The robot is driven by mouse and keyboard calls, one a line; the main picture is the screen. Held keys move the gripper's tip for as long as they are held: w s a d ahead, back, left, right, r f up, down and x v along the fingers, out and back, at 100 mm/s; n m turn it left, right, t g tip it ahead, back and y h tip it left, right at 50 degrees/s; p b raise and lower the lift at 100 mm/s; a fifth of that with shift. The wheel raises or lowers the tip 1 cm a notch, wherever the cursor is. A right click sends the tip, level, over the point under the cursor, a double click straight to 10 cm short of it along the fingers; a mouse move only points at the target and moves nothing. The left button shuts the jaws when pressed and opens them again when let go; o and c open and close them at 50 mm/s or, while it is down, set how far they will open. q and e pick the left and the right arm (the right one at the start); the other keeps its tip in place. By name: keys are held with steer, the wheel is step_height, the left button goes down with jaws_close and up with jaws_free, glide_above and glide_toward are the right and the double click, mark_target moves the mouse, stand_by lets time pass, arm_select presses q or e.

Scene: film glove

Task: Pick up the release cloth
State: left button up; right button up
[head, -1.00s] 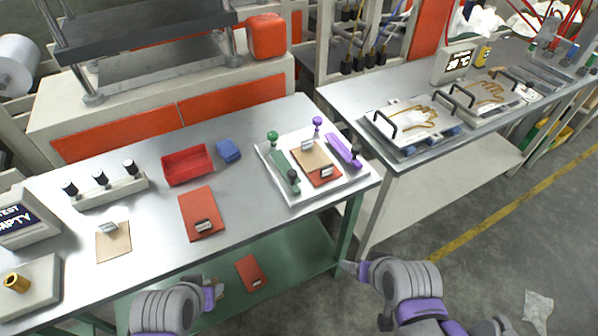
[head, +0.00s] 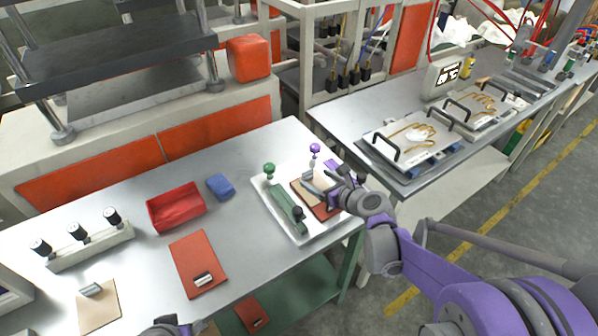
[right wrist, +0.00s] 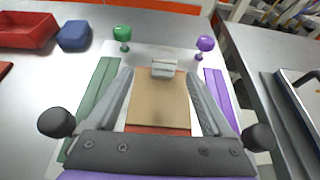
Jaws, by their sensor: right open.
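A tan sheet (right wrist: 158,100) with a small pale grip block (right wrist: 163,68) at its far end lies on a red sheet (right wrist: 150,130) in the white tray (head: 300,238). I take the tan sheet for the release cloth. In the head view, my right arm partly covers it. My right gripper (head: 322,186) is over the tray, open and empty. In the right wrist view its fingers lie either side of the tan sheet, the block between and slightly beyond the tips. My left gripper (head: 168,326) shows only as a sliver at the bottom edge.
The tray also holds a green-knobbed bar (head: 284,203) and a purple-knobbed one (right wrist: 217,88), beside the fingers. A red bin (head: 176,208), blue block (head: 220,187), red sheet (head: 196,262) and another tan sheet (head: 99,308) lie left on the bench. A second bench (head: 340,108) stands right.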

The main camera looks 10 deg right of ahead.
mark_target(307, 172)
steer(key=shift+w+a+f, duration=0.15)
steer(key=shift+w, duration=0.45)
steer(key=x, duration=0.4)
steer(key=shift+d+p+x, duration=0.15)
steer(key=shift+p+x, duration=0.1)
steer(key=shift+x, duration=1.15)
steer(key=shift+d+p+x, duration=0.1)
steer(key=shift+p+x, duration=0.1)
steer(key=shift+x, duration=1.2)
steer(key=shift+f, duration=0.1)
steer(key=shift+c, duration=0.2)
jaws_close()
